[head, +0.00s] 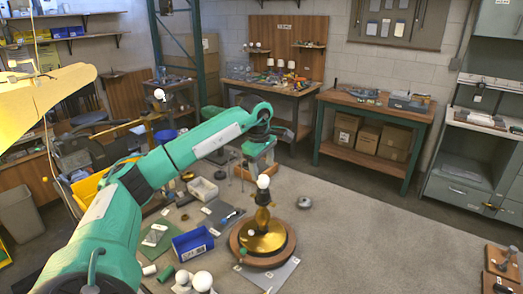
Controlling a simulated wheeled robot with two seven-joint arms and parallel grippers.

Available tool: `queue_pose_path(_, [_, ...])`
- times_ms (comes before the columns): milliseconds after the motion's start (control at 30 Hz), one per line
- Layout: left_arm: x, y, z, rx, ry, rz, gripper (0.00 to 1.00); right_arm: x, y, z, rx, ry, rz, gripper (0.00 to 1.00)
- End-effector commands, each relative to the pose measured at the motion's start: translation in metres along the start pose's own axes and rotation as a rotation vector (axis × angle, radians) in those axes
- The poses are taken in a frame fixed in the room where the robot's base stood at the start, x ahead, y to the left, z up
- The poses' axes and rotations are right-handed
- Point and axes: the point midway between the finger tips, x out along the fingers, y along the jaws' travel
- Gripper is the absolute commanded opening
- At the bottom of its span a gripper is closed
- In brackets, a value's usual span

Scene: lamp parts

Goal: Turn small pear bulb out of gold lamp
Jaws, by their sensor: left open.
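I cannot tell whether the fingers touch the bulb. The bulb's lower end and the socket are too small to make out. My right gripper is out of view.
A blue bin (193,243), a white tray (202,189) and white round bulbs (203,281) lie left of the lamp. A grey disc-shaped part (304,202) is to its right. Workbenches (374,106) stand along the back wall.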

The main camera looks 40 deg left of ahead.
Motion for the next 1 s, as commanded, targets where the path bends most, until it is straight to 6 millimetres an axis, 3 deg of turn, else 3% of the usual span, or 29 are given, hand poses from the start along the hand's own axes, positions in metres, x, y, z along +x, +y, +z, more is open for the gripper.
queue_pose_path(200, [0.039, -0.001, 0.001, 0.001, -0.001, -0.004, 0.64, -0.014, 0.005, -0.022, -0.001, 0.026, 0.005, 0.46])
queue_pose_path(400, [0.062, 0.0, 0.0, 0.0, 0.0, -0.002, 0.64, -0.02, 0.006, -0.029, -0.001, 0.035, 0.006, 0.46])
queue_pose_path(800, [0.07, 0.0, 0.0, 0.0, 0.0, 0.0, 0.64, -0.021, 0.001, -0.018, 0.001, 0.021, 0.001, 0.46])
queue_pose_path(1000, [0.069, 0.0, 0.0, 0.0, 0.0, 0.0, 0.25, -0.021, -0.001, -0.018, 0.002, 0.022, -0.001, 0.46])
